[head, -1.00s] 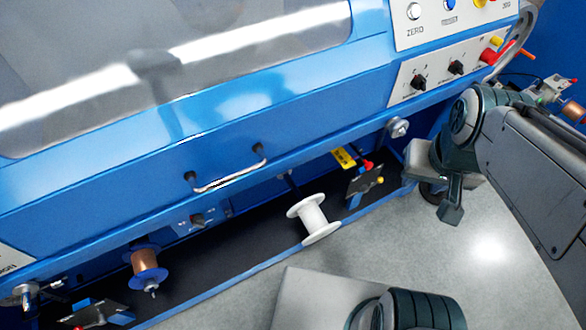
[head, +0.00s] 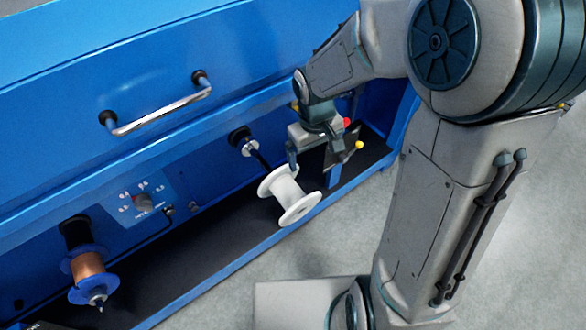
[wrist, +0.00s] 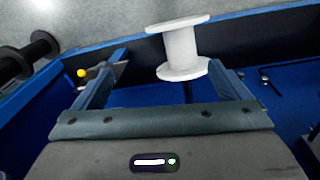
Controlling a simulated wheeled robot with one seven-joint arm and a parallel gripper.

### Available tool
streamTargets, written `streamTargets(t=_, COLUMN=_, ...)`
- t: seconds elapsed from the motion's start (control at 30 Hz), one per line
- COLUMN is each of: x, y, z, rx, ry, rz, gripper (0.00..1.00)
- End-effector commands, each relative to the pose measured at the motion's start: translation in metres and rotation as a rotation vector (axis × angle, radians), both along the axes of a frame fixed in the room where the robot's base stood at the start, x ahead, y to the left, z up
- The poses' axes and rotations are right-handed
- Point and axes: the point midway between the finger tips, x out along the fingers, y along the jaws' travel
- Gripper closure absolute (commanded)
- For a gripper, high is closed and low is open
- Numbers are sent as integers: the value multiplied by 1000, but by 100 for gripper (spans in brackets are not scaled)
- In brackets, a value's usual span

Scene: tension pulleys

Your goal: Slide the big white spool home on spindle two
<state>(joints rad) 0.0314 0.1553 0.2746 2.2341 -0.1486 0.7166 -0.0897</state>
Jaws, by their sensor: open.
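The big white spool (head: 289,196) has two wide flanges and sits tilted on the outer part of a dark spindle (head: 257,157), with bare rod between it and the blue machine's wall. My gripper (head: 312,160) is open just above and to the right of the spool, holding nothing. In the wrist view the spool (wrist: 181,52) lies ahead of my open gripper (wrist: 168,66), toward the right finger. The rod shows faintly below the near flange. Whether a finger touches the spool, I cannot tell.
A copper-wound spool with blue flanges (head: 88,266) sits on another spindle at lower left. A dark bracket with a yellow knob (head: 345,147) stands close to the right of my gripper. A metal handle (head: 160,115) juts out above. The trough floor (head: 200,255) is dark and open.

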Motion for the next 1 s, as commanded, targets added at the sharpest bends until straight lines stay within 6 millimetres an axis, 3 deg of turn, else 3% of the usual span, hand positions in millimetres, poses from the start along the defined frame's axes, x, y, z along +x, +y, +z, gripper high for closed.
streamTargets(t=0.03, x=6, y=7, z=-40, rx=6, ry=19, rz=29, gripper=4)
streamTargets(t=0.2, x=20, y=29, z=-99, rx=32, ry=52, rz=107, gripper=4)
streamTargets(t=0.3, x=24, y=37, z=-119, rx=43, ry=64, rz=133, gripper=4)
streamTargets(t=0.57, x=26, y=43, z=-141, rx=53, ry=71, rz=152, gripper=4)
streamTargets(t=1.0, x=25, y=44, z=-225, rx=52, ry=72, rz=153, gripper=4)
